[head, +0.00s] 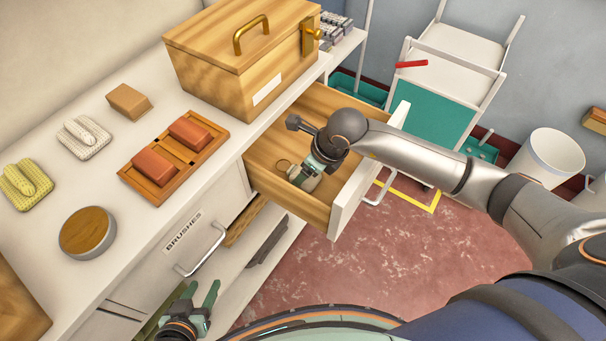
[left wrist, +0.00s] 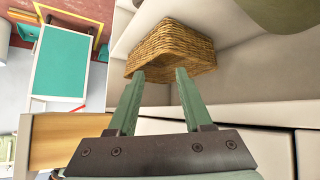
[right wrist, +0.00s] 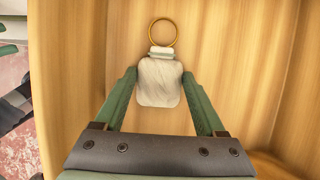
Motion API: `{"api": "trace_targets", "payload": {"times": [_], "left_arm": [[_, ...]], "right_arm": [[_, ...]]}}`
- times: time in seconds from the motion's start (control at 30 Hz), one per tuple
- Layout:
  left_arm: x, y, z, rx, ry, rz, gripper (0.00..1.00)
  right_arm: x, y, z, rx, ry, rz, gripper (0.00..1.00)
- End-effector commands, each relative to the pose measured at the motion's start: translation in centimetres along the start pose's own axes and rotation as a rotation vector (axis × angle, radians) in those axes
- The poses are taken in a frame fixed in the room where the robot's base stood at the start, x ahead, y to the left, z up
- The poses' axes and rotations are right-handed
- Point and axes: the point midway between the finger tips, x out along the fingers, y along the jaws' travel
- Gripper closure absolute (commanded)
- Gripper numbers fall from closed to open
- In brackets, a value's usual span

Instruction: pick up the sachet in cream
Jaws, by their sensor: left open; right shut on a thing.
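The cream sachet (right wrist: 159,88) is a small whitish pouch with a gold ring at its top, inside the open wooden drawer (head: 262,160). In the head view the sachet (head: 309,184) is partly hidden by my right gripper (head: 304,175). My right gripper reaches down into the drawer. In the right wrist view its fingers (right wrist: 160,76) are shut on the sachet, one on each side, with the ring pointing away from the gripper. My left gripper (head: 203,296) is open and empty, low in front of the cabinet, apart from the drawer.
A wooden box (head: 230,60) with a brass handle stands on the counter above the drawer. A wicker basket (left wrist: 172,48) is ahead of my left fingers.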

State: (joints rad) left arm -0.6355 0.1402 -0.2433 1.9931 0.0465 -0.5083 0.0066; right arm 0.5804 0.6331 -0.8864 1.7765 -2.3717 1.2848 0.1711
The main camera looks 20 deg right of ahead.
Motion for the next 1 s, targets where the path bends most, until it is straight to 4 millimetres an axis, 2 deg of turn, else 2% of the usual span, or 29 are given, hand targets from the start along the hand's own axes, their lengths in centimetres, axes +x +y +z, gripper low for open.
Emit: {"api": "trace_targets", "payload": {"times": [0.07,0.4,0.63,0.73,1.0], "left_arm": [[0.0,0.0,0.0,0.0,0.0,0.0,0.5],[0.0,0.0,0.0,0.001,0.0,0.0,0.5],[0.0,0.0,0.1,0.001,-0.001,0.0,0.5],[0.0,0.0,0.0,0.001,-0.002,0.0,0.5],[-0.3,-0.1,-0.2,0.001,0.0,-0.004,0.5]], "right_arm": [[0.0,0.0,0.0,0.0,0.0,0.0,0.43],[0.0,0.0,0.0,0.0,0.0,0.0,0.81],[-0.1,0.0,0.1,0.0,-0.001,-0.001,0.81],[-0.9,-0.1,0.4,-0.001,-0.002,-0.002,0.81],[-5.7,-0.1,2.5,-0.002,-0.005,-0.004,0.81]]}}
